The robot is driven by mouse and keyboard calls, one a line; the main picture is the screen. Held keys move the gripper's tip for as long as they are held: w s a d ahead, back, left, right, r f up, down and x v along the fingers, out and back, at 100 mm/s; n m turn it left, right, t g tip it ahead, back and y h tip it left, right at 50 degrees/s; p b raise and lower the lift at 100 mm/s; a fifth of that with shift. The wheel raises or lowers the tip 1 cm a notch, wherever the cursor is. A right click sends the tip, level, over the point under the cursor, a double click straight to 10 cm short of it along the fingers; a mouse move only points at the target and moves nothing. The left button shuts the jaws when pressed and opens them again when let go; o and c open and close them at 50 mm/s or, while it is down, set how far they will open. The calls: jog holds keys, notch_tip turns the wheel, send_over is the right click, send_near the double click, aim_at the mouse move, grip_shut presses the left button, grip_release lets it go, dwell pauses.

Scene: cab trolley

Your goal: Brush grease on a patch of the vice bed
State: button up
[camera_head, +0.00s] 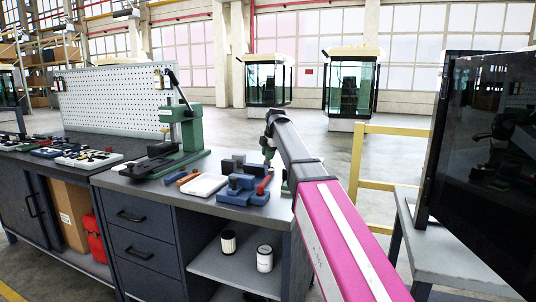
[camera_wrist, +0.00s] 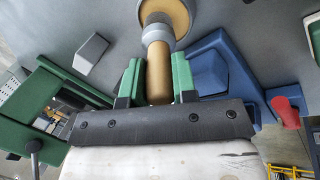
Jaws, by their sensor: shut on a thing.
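In the wrist view, my gripper (camera_wrist: 157,84) has its two green fingers shut on the tan wooden handle of a brush (camera_wrist: 157,60). The brush has a grey collar and a wide round tan end pointing away from the gripper; its bristles cannot be made out. The blue vice (camera_wrist: 209,72) with a red handle end (camera_wrist: 285,112) lies just right of the fingers, apart from the brush. In the head view, the vice (camera_head: 243,192) sits on the bench's right part, with my gripper (camera_head: 268,150) above and behind it. No grease patch can be made out.
A green press (camera_head: 183,130) stands on the bench, left of the vice. A white tray (camera_head: 204,185) and dark blocks (camera_head: 233,164) lie close to the vice. A dark screen (camera_head: 480,150) stands at right, and a yellow rail (camera_head: 357,160) is behind my arm.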

jog(key=shift+f, duration=0.4)
dwell(1.1)
jog(key=shift+r, duration=3.55)
